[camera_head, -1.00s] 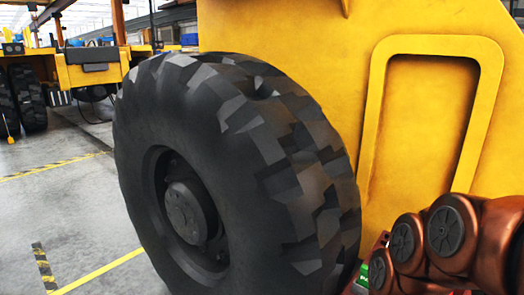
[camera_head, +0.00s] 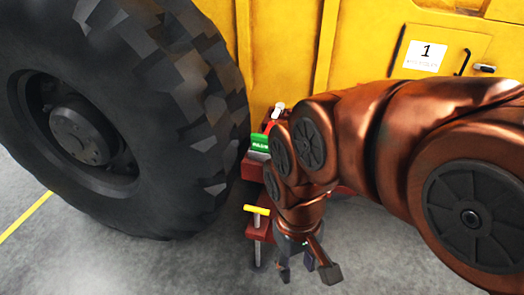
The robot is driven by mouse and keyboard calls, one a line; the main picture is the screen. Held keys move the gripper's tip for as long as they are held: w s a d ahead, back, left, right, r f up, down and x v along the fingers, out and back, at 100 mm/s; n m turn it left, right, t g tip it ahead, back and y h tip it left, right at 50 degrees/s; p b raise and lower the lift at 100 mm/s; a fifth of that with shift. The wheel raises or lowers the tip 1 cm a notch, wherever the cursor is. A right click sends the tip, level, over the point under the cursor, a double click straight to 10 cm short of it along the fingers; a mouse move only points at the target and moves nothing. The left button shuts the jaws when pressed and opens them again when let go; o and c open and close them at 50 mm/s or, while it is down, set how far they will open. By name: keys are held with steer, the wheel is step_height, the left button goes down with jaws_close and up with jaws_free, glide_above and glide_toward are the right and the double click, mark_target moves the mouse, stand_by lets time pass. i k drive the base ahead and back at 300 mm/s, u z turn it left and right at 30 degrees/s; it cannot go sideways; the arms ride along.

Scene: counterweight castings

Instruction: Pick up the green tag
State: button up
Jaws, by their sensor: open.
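The green tag (camera_head: 259,142), with pale lettering on it, sits at the top of a red metal part just right of the big black tyre. Its right side is close to my arm, which may cover part of it. My gripper (camera_head: 297,268) points down below and to the right of the tag, over the grey floor. It is open, with nothing visible between its fingers, and it is apart from the tag.
The large tyre (camera_head: 205,105) fills the left. A red bracket (camera_head: 258,222) with a yellow T-handle (camera_head: 257,210) stands below the tag, close to my gripper. A yellow vehicle body (camera_head: 290,50) stands behind, with a label marked 1 (camera_head: 426,55). Grey floor is clear in front.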

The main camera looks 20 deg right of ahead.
mark_target(260, 142)
steer(key=z, duration=0.8)
steer(key=i, duration=0.4)
steer(key=u, duration=1.65)
steer(key=k, duration=0.4)
steer(key=u, duration=0.7)
